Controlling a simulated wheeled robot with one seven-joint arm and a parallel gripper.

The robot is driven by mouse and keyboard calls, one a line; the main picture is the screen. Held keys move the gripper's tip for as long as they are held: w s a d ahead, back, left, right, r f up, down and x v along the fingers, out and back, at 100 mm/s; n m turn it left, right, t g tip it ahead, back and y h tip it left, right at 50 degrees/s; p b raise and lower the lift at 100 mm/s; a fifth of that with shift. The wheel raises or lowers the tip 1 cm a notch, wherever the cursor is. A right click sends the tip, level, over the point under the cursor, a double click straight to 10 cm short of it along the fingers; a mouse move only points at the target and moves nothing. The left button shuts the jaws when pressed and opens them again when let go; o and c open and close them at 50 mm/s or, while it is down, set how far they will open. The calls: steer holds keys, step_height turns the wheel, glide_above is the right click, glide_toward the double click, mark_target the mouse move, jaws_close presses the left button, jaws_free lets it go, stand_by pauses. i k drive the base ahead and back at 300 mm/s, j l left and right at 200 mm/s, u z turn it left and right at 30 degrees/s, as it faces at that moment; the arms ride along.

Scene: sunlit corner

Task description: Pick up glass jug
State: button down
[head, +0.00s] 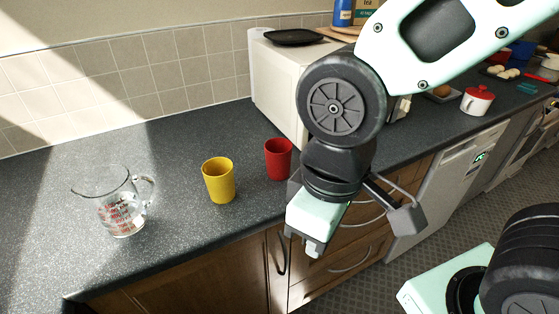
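The glass jug (120,212) is clear with red measuring marks and a handle on its right side. It stands upright on the dark worktop at the left, in a patch of sunlight, with a small whitish spot low on its side. My gripper (312,248) hangs over the worktop's front edge, right of the jug and well apart from it. Its fingers are partly hidden by its own housing, so I cannot tell whether it is open or shut. No object shows at its tip.
A yellow cup (219,181) and a red cup (278,159) stand between the jug and my gripper. A white microwave (277,85) is behind them. A white pot with a red lid (477,101) stands farther right. The worktop (60,190) around the jug is clear.

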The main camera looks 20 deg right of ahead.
mark_target(109, 191)
steer(key=l, duration=0.75)
steer(key=l+u, duration=0.2)
steer(key=u, duration=0.2)
steer(key=l+u, duration=0.2)
steer(key=u, duration=0.15)
steer(key=k+l+u, duration=0.1)
steer(key=u, duration=0.75)
steer(key=i+l+z, duration=0.15)
steer(key=i+l, duration=0.2)
steer(key=i, duration=0.15)
